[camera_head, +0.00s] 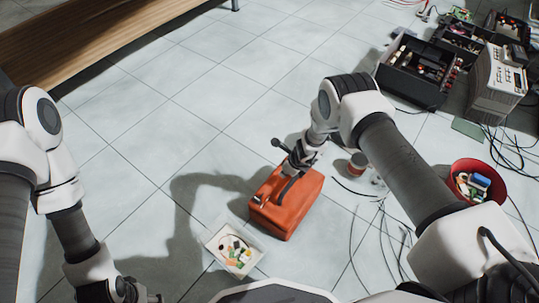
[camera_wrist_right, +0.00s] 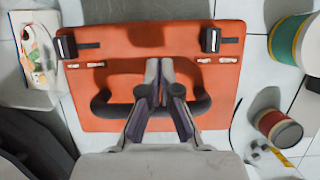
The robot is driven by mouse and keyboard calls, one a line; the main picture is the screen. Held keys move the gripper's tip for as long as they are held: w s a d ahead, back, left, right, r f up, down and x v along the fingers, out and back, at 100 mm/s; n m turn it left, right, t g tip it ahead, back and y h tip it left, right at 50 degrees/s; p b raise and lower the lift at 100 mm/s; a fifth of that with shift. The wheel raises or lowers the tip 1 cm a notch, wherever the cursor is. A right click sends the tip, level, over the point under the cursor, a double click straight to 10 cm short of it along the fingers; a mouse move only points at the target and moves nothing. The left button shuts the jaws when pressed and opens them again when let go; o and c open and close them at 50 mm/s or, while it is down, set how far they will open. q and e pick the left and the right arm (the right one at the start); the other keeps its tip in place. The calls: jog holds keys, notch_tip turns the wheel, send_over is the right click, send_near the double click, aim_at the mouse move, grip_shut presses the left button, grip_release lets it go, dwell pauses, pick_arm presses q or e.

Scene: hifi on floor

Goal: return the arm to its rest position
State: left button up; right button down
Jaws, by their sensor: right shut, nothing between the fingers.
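My right gripper (camera_head: 289,172) is over the orange case (camera_head: 299,213), which stands on the tiled floor. In the right wrist view its two fingers (camera_wrist_right: 159,68) are together, with nothing between them. They lie in front of the case's dark curved handle (camera_wrist_right: 190,106); whether they touch it I cannot tell. The orange case (camera_wrist_right: 100,40) shows two black latches there. My left gripper (camera_head: 140,292) is at the bottom left edge of the head view, partly cut off, and its fingers are unclear.
A white tray of small parts (camera_head: 215,243) is left of the case. Spools (camera_head: 357,164), loose cables and a red tub (camera_head: 459,167) are to the right. Open toolboxes (camera_head: 410,83) and a grey device (camera_head: 494,88) stand at upper right. A wooden bench (camera_head: 90,42) is upper left. Mid-left floor is clear.

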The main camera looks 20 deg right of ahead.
jog(key=w+a+r, duration=0.4)
jog(key=w+r, duration=0.1)
jog(key=r, duration=0.2)
jog(key=shift+w+a, duration=0.2)
jog(key=shift+w, duration=0.1)
